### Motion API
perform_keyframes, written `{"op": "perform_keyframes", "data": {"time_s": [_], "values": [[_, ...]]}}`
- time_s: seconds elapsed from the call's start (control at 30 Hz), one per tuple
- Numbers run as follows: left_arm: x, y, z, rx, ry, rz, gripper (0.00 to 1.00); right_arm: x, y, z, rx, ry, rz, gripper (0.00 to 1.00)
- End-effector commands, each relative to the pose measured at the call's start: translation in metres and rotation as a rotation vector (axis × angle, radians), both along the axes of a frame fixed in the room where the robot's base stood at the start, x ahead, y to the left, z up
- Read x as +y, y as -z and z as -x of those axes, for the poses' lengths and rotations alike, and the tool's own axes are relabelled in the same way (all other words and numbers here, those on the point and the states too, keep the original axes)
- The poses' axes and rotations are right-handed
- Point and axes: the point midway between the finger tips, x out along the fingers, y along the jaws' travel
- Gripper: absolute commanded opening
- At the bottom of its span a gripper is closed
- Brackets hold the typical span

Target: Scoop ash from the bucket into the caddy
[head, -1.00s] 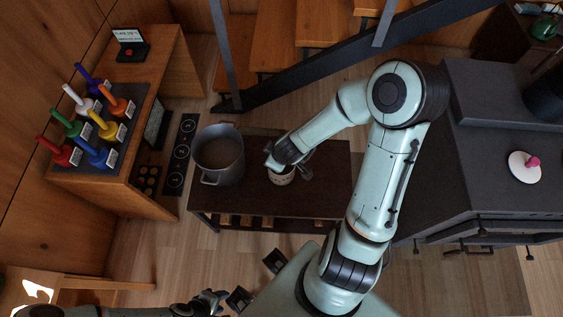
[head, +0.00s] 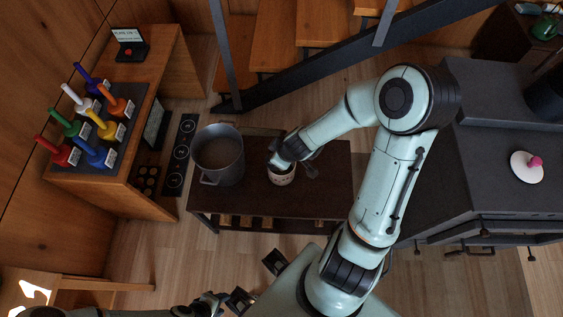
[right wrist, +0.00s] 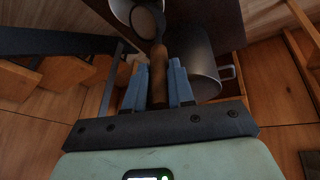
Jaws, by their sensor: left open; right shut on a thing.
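The grey metal bucket (head: 220,172) stands upright on the left of a dark low bench. The small pale caddy (head: 283,180) stands to its right, its top partly hidden by my right gripper (head: 277,160). In the right wrist view, my right gripper (right wrist: 157,78) is shut on the wooden handle of the scoop (right wrist: 158,58). The scoop's dark round head lies over the pale rim of the caddy (right wrist: 122,12), and the bucket (right wrist: 195,60) is beside it. I cannot tell whether the scoop holds ash. My left gripper (head: 257,281) is open and empty, low in front of the bench.
The dark bench (head: 325,190) has bare top right of the caddy. A wooden counter (head: 150,85) with several coloured-handled brushes is at left. A dark stove (head: 480,185) stands at right, and a staircase (head: 290,75) rises behind the bench.

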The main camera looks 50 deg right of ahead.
Motion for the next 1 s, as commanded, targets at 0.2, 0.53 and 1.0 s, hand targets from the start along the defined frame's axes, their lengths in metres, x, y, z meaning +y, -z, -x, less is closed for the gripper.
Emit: {"op": "perform_keyframes", "data": {"time_s": [0.2, 0.53, 1.0], "values": [[0.000, 0.007, 0.003, 0.003, 0.000, 0.000, 0.43, -0.004, 0.002, 0.001, -0.006, 0.000, -0.007, 0.00], [0.000, 0.022, 0.009, 0.011, 0.000, 0.001, 0.43, -0.008, 0.004, 0.003, -0.016, 0.002, -0.028, 0.00], [0.000, 0.042, 0.016, 0.019, 0.000, 0.000, 0.43, -0.012, 0.003, 0.006, -0.038, 0.000, -0.057, 0.00]]}}
